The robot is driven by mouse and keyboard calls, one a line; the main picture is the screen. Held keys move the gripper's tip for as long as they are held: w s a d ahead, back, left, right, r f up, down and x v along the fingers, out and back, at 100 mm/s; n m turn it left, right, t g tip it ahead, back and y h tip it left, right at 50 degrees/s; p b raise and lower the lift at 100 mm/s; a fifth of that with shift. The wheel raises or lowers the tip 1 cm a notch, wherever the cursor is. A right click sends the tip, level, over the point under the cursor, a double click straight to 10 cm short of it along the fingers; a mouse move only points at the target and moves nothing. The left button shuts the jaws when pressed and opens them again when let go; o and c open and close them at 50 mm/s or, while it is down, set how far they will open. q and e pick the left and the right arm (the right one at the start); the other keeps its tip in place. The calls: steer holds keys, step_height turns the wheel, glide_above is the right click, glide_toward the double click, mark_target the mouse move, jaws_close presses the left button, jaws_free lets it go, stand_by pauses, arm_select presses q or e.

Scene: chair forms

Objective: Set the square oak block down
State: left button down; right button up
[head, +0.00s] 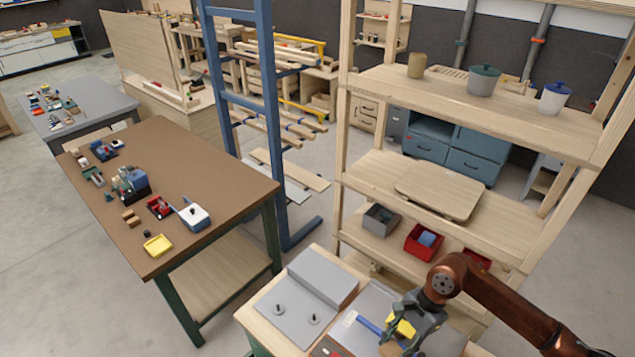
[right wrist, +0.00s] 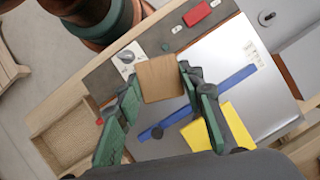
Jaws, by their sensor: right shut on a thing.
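The square oak block (right wrist: 160,79) shows in the right wrist view as a light brown piece between the green-padded fingers of my right gripper (right wrist: 161,68). The gripper is shut on it. In the head view the right gripper (head: 397,340) is at the lower right, over the near bench, and a brown bit of the block (head: 389,350) shows beneath it. Whether the block touches the surface below, I cannot tell. My left gripper is not in view.
On the bench near the gripper lie a blue bar (right wrist: 205,101), a yellow piece (right wrist: 234,123) and a red piece (right wrist: 201,15). A wooden shelf rack (head: 470,105) stands behind; a brown table (head: 215,180) is at left.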

steer(key=n, duration=0.2)
steer(key=w+n+g+h, duration=0.1)
steer(key=n, duration=0.1)
steer(key=shift+a, duration=0.15)
steer(key=n+h, duration=0.1)
steer(key=n, duration=0.1)
steer(key=shift+w+n+g+b, duration=0.15)
steer(key=shift+n+g+b, duration=0.15)
steer(key=shift+g, duration=0.1)
steer(key=n, duration=0.2)
steer(key=d+n+h, duration=0.1)
steer(key=shift+w+r, duration=0.25)
steer(key=shift+w, duration=0.1)
steer(key=shift+w+d+r+n+h, duration=0.15)
steer(key=shift+d+n+h, duration=0.1)
steer(key=shift+n, duration=0.35)
steer(key=shift+w+d+r+n+h, duration=0.15)
steer(key=shift+n+h, duration=0.1)
steer(key=shift+n, duration=0.35)
